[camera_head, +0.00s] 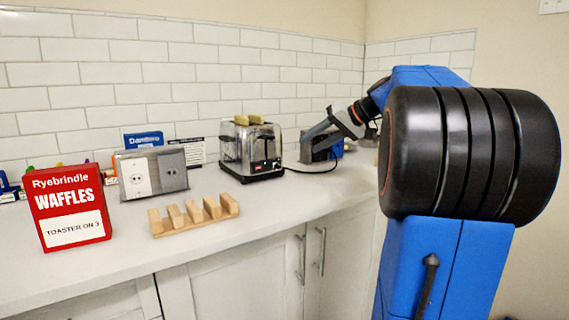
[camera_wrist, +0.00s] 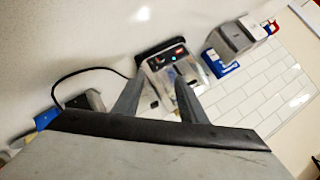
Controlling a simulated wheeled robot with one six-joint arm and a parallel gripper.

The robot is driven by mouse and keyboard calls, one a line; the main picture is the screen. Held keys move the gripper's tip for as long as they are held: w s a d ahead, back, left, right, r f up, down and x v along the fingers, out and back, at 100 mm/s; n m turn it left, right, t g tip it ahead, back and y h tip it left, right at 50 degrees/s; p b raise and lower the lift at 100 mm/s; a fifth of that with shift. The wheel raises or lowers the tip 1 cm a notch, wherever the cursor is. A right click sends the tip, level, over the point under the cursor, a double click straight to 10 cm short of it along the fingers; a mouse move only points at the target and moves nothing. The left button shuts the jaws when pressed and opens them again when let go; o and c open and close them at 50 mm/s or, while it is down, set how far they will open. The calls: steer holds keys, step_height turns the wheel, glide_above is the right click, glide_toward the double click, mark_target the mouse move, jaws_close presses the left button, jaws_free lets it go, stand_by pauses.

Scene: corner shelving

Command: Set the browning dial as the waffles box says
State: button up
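The red waffles box (camera_head: 68,207) stands upright at the left of the counter in the head view; its white label reads "TOASTER ON 3". The chrome and black toaster (camera_head: 240,150) stands farther back with toast-coloured slices showing at its top. Its end panel has a small red mark. I cannot make out the browning dial or its setting. In the wrist view the toaster (camera_wrist: 185,82) lies beyond my gripper (camera_wrist: 160,76), partly covered by the fingers.
A wooden rack (camera_head: 195,218) lies in front of the toaster. A grey socket panel (camera_head: 152,174) stands left, with a blue box (camera_head: 143,139) and a dark sign behind. A black cord (camera_head: 312,171) runs right from the toaster. The counter's front right is clear.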

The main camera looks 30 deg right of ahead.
mark_target(277, 165)
steer(key=x, duration=1.4)
steer(key=shift+w+a+f, duration=0.1)
steer(key=shift+f, duration=0.05)
jaws_close()
